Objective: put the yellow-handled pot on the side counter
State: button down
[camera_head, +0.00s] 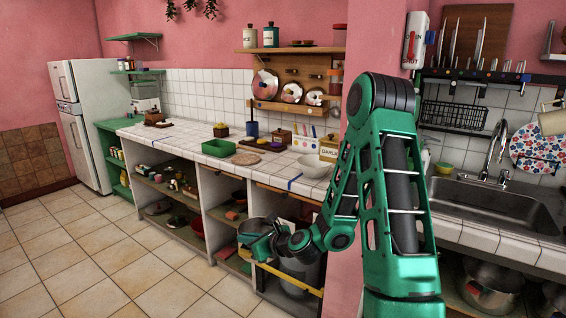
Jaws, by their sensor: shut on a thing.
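A large grey metal pot (301,270) shows low in the open bay under the tiled counter, partly behind my arm. A long yellow bar (290,279) crosses in front of it. I cannot tell clearly whether that bar is the pot's handle. My gripper (257,243) is low at the front of this bay, just left of the pot. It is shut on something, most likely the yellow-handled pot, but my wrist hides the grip. The white tiled counter (185,142) runs along the back wall above the shelves.
A green tray (219,147), a round board (245,159) and a white bowl (314,165) stand on the counter. A pink wall edge (345,190) stands behind my arm. The sink (495,203) is at the right. The tiled floor (110,250) at the left is clear.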

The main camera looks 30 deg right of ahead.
aim_at(278, 167)
jog(key=u, duration=0.05)
jog(key=i, duration=0.95)
